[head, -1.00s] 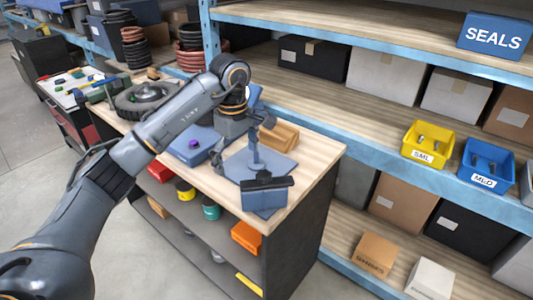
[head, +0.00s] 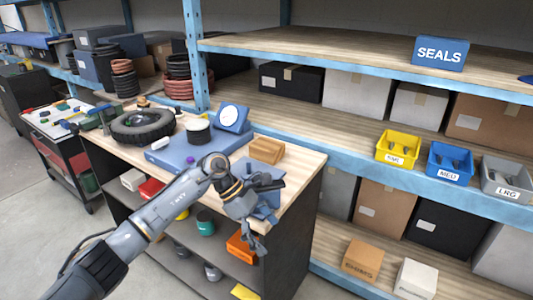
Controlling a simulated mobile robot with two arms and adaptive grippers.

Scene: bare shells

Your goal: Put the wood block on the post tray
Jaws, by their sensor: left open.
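The wood block (head: 266,150) is a tan, grooved piece lying on the workbench top near its back right. The post tray (head: 268,212) is blue-grey and stands at the right end of the bench, in front of the wood block. My left arm and wrist hide much of it, including most of its post. My left gripper (head: 257,243) is open and empty, pointing down at the front edge of the bench, in front of the tray and apart from the block. My right gripper is out of view.
Shelves behind hold yellow (head: 398,148) and blue bins (head: 450,163). The bench's right end beside the tray is clear.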

